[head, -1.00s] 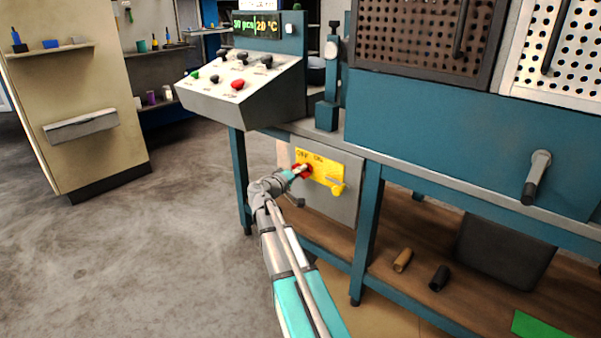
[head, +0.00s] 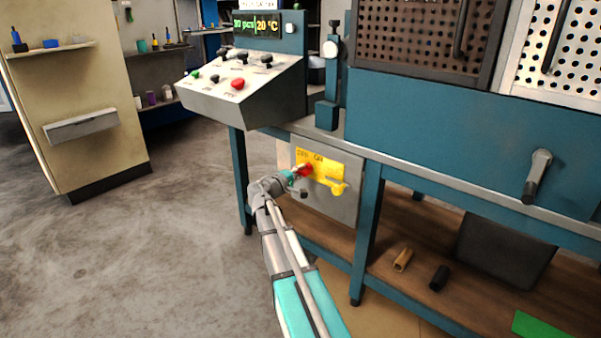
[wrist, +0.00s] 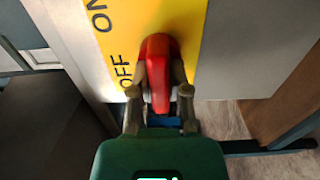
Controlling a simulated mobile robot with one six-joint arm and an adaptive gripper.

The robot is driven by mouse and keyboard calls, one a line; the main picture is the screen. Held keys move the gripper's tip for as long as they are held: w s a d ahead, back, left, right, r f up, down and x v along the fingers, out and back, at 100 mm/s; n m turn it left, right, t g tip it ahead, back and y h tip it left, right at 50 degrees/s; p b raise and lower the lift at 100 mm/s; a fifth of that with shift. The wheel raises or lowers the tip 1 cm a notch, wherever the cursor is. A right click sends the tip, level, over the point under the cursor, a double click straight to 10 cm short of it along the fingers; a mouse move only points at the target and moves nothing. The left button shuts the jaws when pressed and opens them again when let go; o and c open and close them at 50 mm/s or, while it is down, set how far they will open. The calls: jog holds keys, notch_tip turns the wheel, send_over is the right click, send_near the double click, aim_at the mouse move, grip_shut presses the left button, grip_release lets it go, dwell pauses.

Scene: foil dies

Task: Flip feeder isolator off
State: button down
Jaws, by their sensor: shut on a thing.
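The feeder isolator is a red handle (head: 307,170) on a yellow plate (head: 328,160), on the grey box under the bench. The plate has OFF at its left and ON to the right in the head view. My gripper (head: 298,173) is at the handle from the left. In the wrist view, my gripper (wrist: 160,102) is shut on the red handle (wrist: 158,60), a finger on each side. The handle's end lies beside the word OFF on the yellow plate (wrist: 188,30). The handle's tip is partly hidden between the fingers.
The sloped control panel (head: 240,85) with buttons is above. A teal bench leg (head: 367,230) stands to the right. The floor (head: 150,250) at the left is clear.

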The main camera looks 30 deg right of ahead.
jog(key=c, duration=0.6)
grip_release()
jog(key=shift+a, duration=0.1)
jog(key=v, duration=1.1)
jog(key=shift+a, duration=0.35)
jog(key=shift+s, duration=0.2)
